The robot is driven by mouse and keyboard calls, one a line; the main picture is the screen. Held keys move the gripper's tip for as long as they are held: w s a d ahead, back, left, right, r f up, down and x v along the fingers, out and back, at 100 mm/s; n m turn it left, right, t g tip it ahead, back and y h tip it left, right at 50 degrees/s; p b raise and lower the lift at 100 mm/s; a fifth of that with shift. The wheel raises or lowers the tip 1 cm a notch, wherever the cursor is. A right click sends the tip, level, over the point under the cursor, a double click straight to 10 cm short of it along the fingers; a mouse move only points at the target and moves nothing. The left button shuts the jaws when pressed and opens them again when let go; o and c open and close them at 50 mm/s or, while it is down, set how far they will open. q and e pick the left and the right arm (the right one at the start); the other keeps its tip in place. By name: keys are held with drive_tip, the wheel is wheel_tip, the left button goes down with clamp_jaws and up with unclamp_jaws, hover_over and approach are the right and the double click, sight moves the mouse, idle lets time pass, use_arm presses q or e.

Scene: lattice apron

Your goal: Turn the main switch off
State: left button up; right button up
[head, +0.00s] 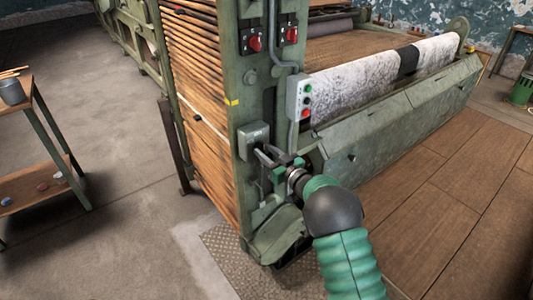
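My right gripper (266,153) reaches in from the lower right on a green sleeved arm. Its fingers are at the front of a grey box (252,136) on the green machine post. They hide the box's lower right part, and I cannot tell whether they touch it or hold a lever there. Two red rotary switches, a left one (254,44) and a right one (291,35), sit on dark plates higher up. No label shows which one is the main switch. My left gripper is not in view.
A grey button box (301,98) with green and red buttons stands right of the post, above my gripper. A conduit runs up from it. A white speckled roller (360,72) lies behind. A small wooden table (22,110) stands at left, with open floor between.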

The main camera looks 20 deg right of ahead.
clamp_jaws()
